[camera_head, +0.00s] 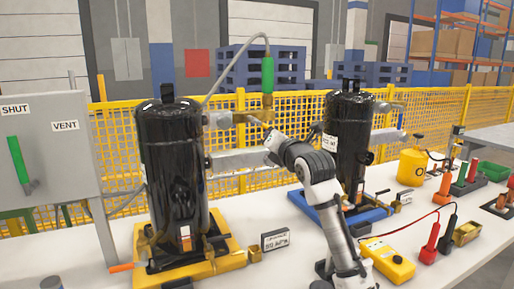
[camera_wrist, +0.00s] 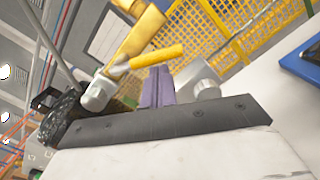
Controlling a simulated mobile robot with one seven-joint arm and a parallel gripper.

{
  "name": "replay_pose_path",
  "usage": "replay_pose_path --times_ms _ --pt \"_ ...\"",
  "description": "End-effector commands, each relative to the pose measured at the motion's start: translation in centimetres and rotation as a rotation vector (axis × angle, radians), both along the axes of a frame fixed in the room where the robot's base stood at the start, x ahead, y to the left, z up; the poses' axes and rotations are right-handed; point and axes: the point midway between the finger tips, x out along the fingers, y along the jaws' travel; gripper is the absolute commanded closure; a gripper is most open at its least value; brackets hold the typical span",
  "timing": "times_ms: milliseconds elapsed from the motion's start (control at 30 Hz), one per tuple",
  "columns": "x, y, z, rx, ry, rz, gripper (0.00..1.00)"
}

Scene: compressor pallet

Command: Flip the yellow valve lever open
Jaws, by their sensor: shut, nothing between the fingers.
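The yellow valve lever (camera_wrist: 157,57) shows in the wrist view as a rounded yellow grip on a short metal stem. It lies beside the brass valve body (camera_wrist: 137,35), just beyond my fingertips. My gripper (camera_wrist: 155,72) is shut and empty, its two fingers side by side. The fingertips are close below the lever; I cannot tell whether they touch it. In the head view, the brass valve (camera_head: 266,114) sits at the pipe end of the left black compressor (camera_head: 170,150), under a green hose fitting (camera_head: 267,74). My wrist is just below it and hides the fingers; the lever is not clear there.
A second black compressor (camera_head: 347,135) stands on a blue base behind my arm. The grey control box (camera_head: 45,150) is at left. A yellow meter (camera_head: 388,260) with red and black probes lies at right. Yellow mesh fencing (camera_head: 240,170) runs behind the table.

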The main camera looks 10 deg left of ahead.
Motion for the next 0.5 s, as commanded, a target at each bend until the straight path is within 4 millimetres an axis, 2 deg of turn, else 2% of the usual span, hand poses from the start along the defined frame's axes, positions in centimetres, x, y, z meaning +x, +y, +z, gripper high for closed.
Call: replay_pose_path --times_ms 500 --pt "0.2 -1.0 1.9 0.004 0.001 -0.002 1.0"
